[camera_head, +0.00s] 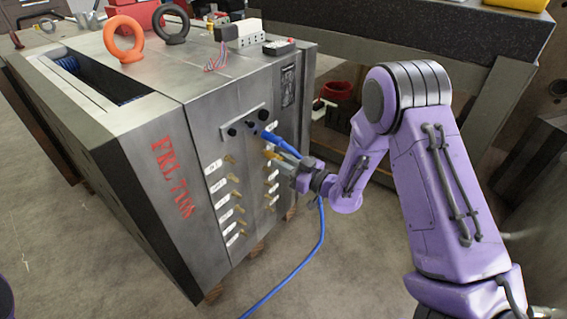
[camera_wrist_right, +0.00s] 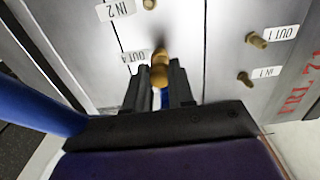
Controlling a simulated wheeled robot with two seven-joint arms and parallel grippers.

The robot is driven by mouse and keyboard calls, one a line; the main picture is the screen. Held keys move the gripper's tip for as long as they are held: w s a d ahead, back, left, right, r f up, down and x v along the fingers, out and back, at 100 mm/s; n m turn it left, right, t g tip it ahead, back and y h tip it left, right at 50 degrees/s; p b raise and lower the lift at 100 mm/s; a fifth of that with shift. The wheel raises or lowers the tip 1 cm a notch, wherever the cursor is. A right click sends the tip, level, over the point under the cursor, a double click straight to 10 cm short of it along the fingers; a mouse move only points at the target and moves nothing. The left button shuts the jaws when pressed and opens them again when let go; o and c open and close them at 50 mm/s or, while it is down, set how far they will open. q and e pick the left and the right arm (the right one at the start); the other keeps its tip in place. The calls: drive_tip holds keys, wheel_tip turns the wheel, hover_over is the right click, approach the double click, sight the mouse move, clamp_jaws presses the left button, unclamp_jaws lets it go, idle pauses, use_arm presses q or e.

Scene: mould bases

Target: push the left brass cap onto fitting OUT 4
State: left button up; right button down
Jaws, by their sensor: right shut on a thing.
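My right gripper (camera_head: 285,168) is at the front face of the steel mould base, by the right column of brass fittings. In the wrist view its two dark fingers (camera_wrist_right: 164,84) are shut on a brass cap (camera_wrist_right: 160,74), which points at the face. The cap shows small in the head view (camera_head: 271,155). The label OUT 4 (camera_wrist_right: 134,57) is right beside the cap's tip. Fitting OUT 4 is mostly hidden behind the cap; I cannot tell whether they touch. My left gripper is not in view.
A blue hose (camera_head: 280,144) runs from the face just above my gripper and hangs to the floor (camera_head: 319,236). Other brass fittings (camera_wrist_right: 257,40) with labels stand nearby. The mould base (camera_head: 125,140) carries an orange lifting ring (camera_head: 123,57). A dark bench (camera_head: 400,40) stands behind.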

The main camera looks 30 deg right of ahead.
drive_tip(key=shift+w, duration=0.1)
drive_tip(key=shift+w+a, duration=0.15)
drive_tip(key=shift+w, duration=0.15)
drive_tip(key=shift+c, duration=2.4)
unclamp_jaws()
drive_tip(key=v, duration=0.7)
